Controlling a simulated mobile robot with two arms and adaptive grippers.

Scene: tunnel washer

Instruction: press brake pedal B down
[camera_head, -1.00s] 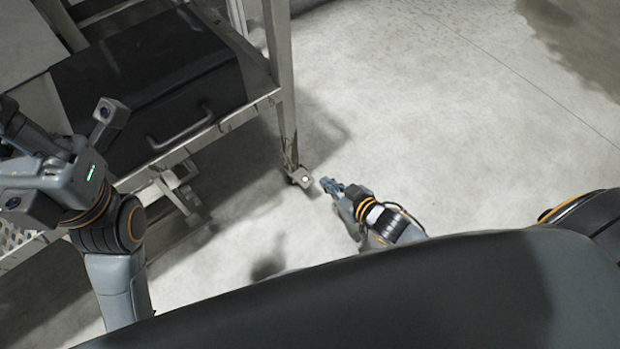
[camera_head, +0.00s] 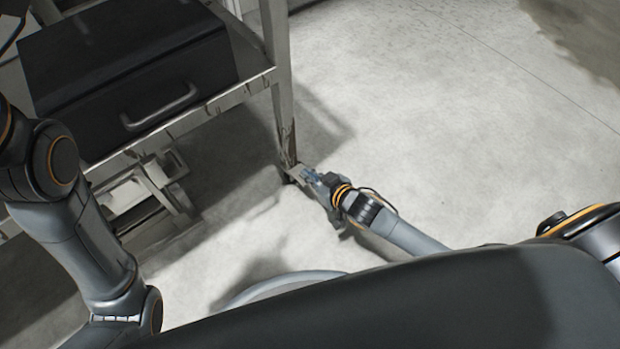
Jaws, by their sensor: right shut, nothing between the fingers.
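Brake pedal B appears to be the small light metal tab (camera_head: 296,171) at the foot of the cart's near right leg, low by the floor. My right gripper (camera_head: 309,175) is shut and empty, with its fingertips at this tab. They overlap the tab in the picture and hide part of it. I cannot tell whether they touch it or how far it is pressed. My left arm stands at the left edge, and its gripper is out of the picture.
The metal cart (camera_head: 225,98) stands at upper left and carries a black case (camera_head: 130,60) with a handle. Its leg (camera_head: 280,90) rises just behind my right gripper. The pale concrete floor (camera_head: 440,120) to the right is clear.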

